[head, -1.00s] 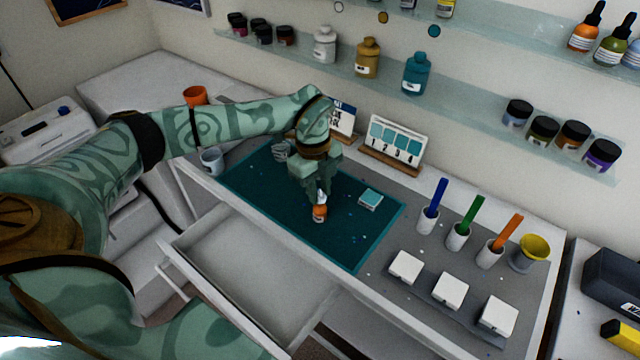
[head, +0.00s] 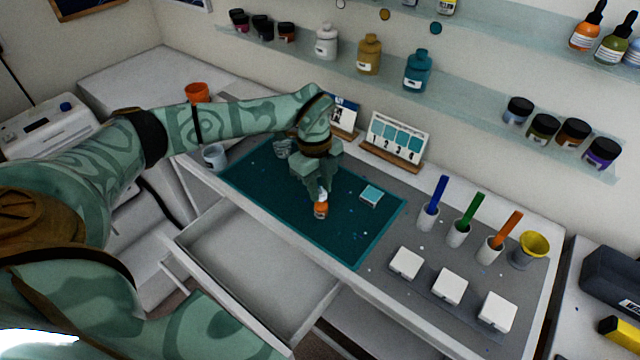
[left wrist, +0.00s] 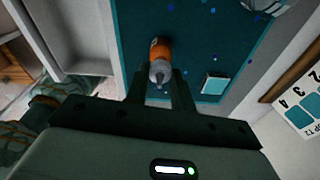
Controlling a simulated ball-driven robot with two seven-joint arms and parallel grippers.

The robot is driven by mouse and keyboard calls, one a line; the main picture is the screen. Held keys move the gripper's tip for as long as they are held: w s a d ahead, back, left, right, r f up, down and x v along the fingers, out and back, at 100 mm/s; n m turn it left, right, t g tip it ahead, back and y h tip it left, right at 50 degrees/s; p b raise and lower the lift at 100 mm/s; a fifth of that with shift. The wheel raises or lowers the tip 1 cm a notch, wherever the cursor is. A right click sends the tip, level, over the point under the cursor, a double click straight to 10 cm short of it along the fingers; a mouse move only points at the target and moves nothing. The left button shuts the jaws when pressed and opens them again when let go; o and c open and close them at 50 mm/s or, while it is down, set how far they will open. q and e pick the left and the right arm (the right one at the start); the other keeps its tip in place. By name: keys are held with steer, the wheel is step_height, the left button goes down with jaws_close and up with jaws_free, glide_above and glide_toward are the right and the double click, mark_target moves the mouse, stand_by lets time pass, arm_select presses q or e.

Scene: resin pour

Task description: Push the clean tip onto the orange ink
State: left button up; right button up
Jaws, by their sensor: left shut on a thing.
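The orange ink (head: 321,210) is a small orange bottle standing upright on the dark teal mat. It also shows in the left wrist view (left wrist: 160,47). My left gripper (head: 320,193) is directly above it, pointing down, with its fingers shut on the pale tip. In the left wrist view the greyish-white tip (left wrist: 158,71) sits between my left fingertips (left wrist: 158,82), in line with the bottle's top. Tip and bottle look to be touching, but I cannot tell how firmly the tip is seated. My right gripper is not in view.
An open, empty drawer (head: 250,262) juts out below the bench front. A small teal-topped block (head: 371,194) lies on the mat (head: 350,245) right of the bottle. A glass jar (head: 281,148) stands behind my left gripper. White blocks and colored sticks in cups stand to the right.

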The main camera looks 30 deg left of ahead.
arm_select(q)
steer(key=shift+p, duration=0.3)
stand_by(0.5)
steer(key=shift+f, duration=0.15)
stand_by(1.0)
steer(key=shift+p, duration=0.45)
steer(key=o, duration=1.5)
step_height(320, 180, up, 7)
steer(key=p, duration=0.6)
